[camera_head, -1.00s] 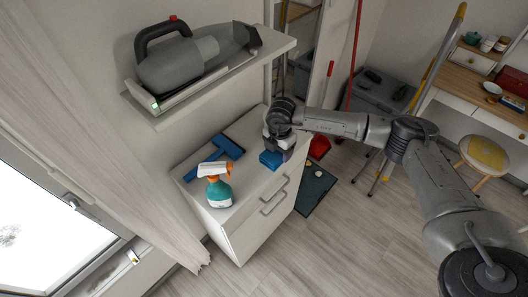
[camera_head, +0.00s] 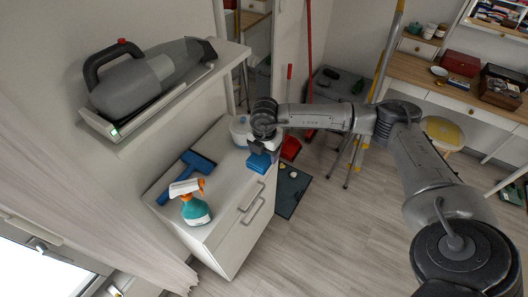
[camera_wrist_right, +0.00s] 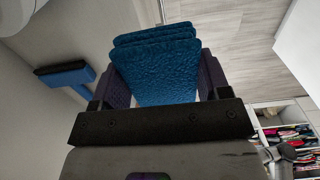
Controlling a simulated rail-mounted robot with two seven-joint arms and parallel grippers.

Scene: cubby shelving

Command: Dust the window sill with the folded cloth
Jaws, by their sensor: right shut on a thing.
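The folded blue cloth (camera_head: 259,162) is held in my right gripper (camera_head: 262,147), over the far right end of the white cabinet top. In the right wrist view the cloth (camera_wrist_right: 157,70) lies as stacked folds between the two fingers of my right gripper (camera_wrist_right: 160,88), which is shut on it. I cannot tell whether the cloth is clear of the cabinet top. The window (camera_head: 40,272) is at the lower left of the head view, partly cut off by the frame edge and the curtain; its sill is hardly visible. My left gripper is not in view.
A spray bottle (camera_head: 193,205) and blue squeegee (camera_head: 188,174) stand and lie on the cabinet (camera_head: 222,190). A white tub (camera_head: 239,130) is beside my right gripper. A shelf (camera_head: 150,118) with a handheld vacuum (camera_head: 146,80) overhangs the left.

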